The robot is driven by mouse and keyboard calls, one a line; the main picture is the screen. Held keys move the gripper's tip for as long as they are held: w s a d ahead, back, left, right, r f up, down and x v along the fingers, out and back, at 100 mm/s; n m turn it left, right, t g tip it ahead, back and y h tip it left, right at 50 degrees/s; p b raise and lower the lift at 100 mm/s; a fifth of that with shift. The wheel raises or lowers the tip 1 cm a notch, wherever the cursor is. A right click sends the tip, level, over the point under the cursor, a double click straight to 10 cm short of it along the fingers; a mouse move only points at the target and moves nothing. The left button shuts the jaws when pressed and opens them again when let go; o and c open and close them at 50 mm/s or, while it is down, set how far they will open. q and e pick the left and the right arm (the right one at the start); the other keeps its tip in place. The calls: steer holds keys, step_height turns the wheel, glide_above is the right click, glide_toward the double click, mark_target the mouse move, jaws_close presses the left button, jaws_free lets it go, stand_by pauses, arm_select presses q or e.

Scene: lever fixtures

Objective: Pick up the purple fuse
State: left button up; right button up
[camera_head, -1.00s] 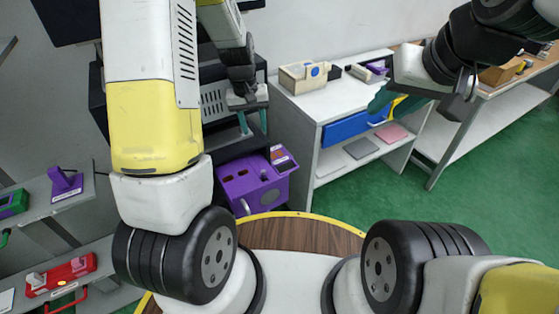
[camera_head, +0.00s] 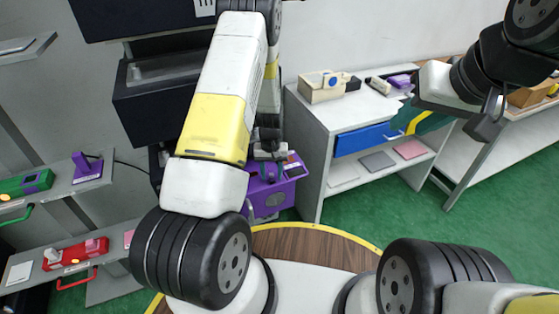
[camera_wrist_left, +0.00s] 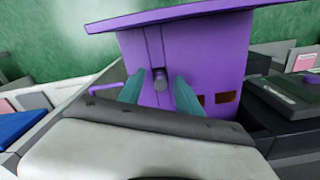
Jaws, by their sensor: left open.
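A purple box (camera_head: 266,198) stands low behind the round wooden base edge, partly hidden by my left arm. My left gripper (camera_head: 267,160) is over its upper part in the head view. In the left wrist view the purple box (camera_wrist_left: 195,60) fills the middle. My open left gripper (camera_wrist_left: 158,92) has its two teal fingers on either side of a small dark grey peg (camera_wrist_left: 160,78) on the box face. I cannot tell whether they touch it. No purple fuse can be told apart from the box. My right gripper (camera_head: 420,120) is at the right, its fingers unclear.
A white cabinet (camera_head: 315,125) with a blue drawer (camera_head: 365,139) stands right of the box, a small purple item (camera_head: 399,81) on top. Left shelves hold a purple lever fixture (camera_head: 87,168) and a red one (camera_head: 76,254). Green floor (camera_head: 385,215) lies open at right.

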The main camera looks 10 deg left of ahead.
arm_select(q)
steer(key=shift+f, duration=0.3)
jaws_close()
